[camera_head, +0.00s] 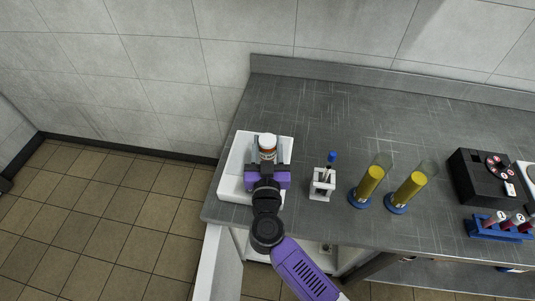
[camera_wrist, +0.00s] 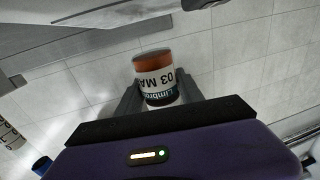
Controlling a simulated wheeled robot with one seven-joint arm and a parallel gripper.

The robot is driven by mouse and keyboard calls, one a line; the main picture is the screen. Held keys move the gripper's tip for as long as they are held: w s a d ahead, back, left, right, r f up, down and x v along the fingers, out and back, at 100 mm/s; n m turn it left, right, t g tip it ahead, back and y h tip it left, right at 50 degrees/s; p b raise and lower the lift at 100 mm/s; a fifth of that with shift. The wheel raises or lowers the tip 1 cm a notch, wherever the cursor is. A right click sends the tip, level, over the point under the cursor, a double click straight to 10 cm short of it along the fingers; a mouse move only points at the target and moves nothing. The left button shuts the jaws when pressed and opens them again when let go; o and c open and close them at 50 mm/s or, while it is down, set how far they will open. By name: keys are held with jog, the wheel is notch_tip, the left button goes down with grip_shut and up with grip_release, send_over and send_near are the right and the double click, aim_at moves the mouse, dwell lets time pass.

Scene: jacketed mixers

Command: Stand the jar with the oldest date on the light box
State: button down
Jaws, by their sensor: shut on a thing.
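My gripper (camera_head: 268,163) is shut on a small brown jar (camera_head: 267,146) with a white label. In the wrist view the jar (camera_wrist: 155,77) sits between the two fingers, and its label partly reads "03 MA" and "Limbro"; the rest of the date is out of sight. A white, low, box-like thing (camera_head: 232,180) lies at the left end of the bench, under or behind my gripper. It may be the light box, but no glow shows. Whether the jar touches it or hangs above it I cannot tell. My gripper hides its middle.
Right of the white box stand a small white rack (camera_head: 322,186) with a blue-capped item, two yellow-filled cylinders (camera_head: 371,183), a black device (camera_head: 480,177) and a blue tube rack (camera_head: 497,230). The bench (camera_head: 330,110) is clear behind them. A labelled thing (camera_wrist: 10,134) shows at the wrist view's left edge.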

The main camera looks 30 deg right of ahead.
aim_at(267, 153)
jog(key=shift+f+b, duration=0.45)
jog(key=shift+f, duration=1.45)
jog(key=shift+f, duration=0.25)
jog(key=c, duration=0.7)
grip_release()
jog(key=shift+c, duration=0.2)
jog(key=shift+r, duration=0.2)
jog(key=v, duration=1.2)
jog(key=shift+b, duration=0.35)
